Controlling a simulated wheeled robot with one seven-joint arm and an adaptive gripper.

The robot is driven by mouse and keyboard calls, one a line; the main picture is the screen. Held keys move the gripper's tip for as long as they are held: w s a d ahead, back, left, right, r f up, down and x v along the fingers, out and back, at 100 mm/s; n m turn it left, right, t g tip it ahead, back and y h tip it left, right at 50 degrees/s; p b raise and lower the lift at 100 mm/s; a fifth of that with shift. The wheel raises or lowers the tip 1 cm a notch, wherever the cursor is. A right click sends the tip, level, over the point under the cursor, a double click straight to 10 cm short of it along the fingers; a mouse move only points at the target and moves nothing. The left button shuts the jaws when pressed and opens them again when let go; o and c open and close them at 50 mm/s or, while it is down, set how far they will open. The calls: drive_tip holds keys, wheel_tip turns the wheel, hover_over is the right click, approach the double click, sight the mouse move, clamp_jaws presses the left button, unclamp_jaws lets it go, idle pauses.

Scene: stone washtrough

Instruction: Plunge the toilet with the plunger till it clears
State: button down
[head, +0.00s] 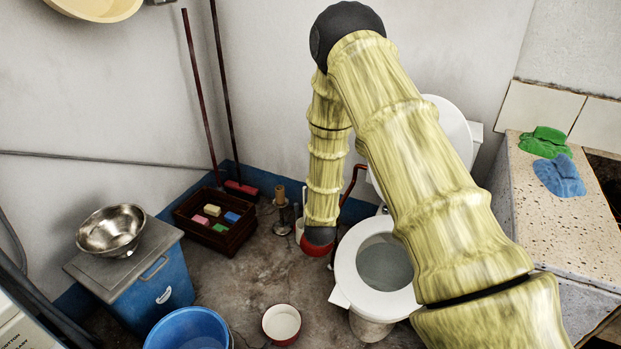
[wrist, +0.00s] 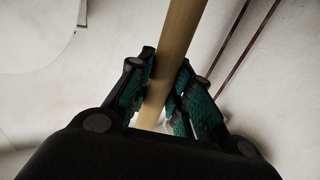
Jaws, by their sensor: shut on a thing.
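The white toilet (head: 346,270) stands right of centre in the head view with its lid raised. Greyish water (head: 384,267) shows in its bowl, and my arm covers its right side. In the wrist view my gripper (wrist: 166,78) is shut on a pale wooden handle (wrist: 182,30), taken to be the plunger's. The handle runs between the dark and green fingers, leaning slightly right toward the top of that view. The plunger's cup is not visible in either view. In the head view my gripper's fingers are hidden beyond the arm's end, left of the bowl.
A dark crate (head: 226,241) of coloured blocks and a short tan-topped stand (head: 281,194) are left of the toilet. A blue bucket (head: 187,329), a small red-rimmed bowl (head: 282,323) and a blue chest (head: 158,291) stand nearer. A stone trough (head: 560,215) bounds the right.

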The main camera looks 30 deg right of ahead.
drive_tip(key=shift+s+d+r+p, duration=0.15)
drive_tip(key=shift+s+r+p, duration=0.1)
drive_tip(key=shift+r, duration=0.3)
drive_tip(key=shift+s+d+r+p, duration=0.15)
drive_tip(key=shift+r+p, duration=0.1)
drive_tip(key=shift+r, duration=0.25)
drive_tip(key=s+d+r+m+g+h, duration=0.3)
drive_tip(key=s+d, duration=0.2)
drive_tip(key=d, duration=0.3)
drive_tip(key=s+d+r+m+g+h, duration=0.2)
drive_tip(key=s+d+g+h, duration=0.15)
drive_tip(key=d, duration=0.45)
drive_tip(key=s+d+r+m+g+h, duration=0.25)
drive_tip(key=s+d, duration=0.25)
drive_tip(key=d, duration=0.3)
wheel_tip(320, 180, down, 21)
drive_tip(key=b, duration=1.4)
drive_tip(key=shift+a+f+y, duration=0.15)
drive_tip(key=shift+a+y, duration=0.05)
drive_tip(key=shift+y, duration=0.1)
drive_tip(key=shift+m, duration=0.25)
wheel_tip(320, 180, down, 6)
drive_tip(key=b, duration=0.3)
